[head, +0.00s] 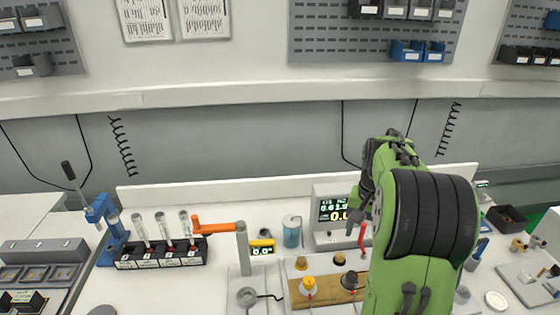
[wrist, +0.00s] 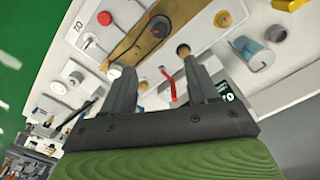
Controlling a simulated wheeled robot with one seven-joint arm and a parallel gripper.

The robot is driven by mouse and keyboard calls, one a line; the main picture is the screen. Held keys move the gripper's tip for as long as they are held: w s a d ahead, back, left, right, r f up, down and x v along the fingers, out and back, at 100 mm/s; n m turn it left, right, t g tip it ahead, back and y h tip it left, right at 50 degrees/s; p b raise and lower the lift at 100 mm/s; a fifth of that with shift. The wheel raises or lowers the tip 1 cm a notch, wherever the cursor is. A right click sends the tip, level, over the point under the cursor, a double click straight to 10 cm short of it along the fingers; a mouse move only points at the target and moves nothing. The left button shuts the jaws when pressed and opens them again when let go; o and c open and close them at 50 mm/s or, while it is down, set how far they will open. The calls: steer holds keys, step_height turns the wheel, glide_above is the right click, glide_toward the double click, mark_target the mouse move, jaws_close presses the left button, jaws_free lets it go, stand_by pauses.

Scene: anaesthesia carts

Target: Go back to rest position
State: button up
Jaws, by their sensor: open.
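My green arm reaches over the bench in the head view, on the right of the middle. My gripper (wrist: 158,80) shows in the wrist view with its two dark fingers spread apart. Nothing sits clamped between the fingertips. A thin red piece (wrist: 168,88) appears beyond the gap between the fingers. It also shows in the head view (head: 362,236), beside my arm. A wooden block (head: 327,287) with several knobs lies below, partly hidden by my arm. In the head view my fingers are mostly hidden by the wrist.
A display box (head: 333,212) stands behind the block. A vial rack (head: 160,256) is farther left. A dark bin (head: 507,220) is at right.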

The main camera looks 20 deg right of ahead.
steer(key=s+a+r+n+t, duration=0.1)
steer(key=s+a+r+n, duration=0.1)
steer(key=a+r, duration=0.35)
steer(key=s+a+r+n+t, duration=0.1)
steer(key=s+a+r+n, duration=0.1)
steer(key=a, duration=0.6)
steer(key=s+a+f+n+t, duration=0.1)
steer(key=s+a+n+t, duration=0.2)
steer(key=s+a, duration=0.6)
steer(key=s+n, duration=0.2)
steer(key=shift+s+a+f+n+t, duration=0.25)
steer(key=shift+s+a+n+t, duration=0.05)
steer(key=shift+s+n, duration=0.1)
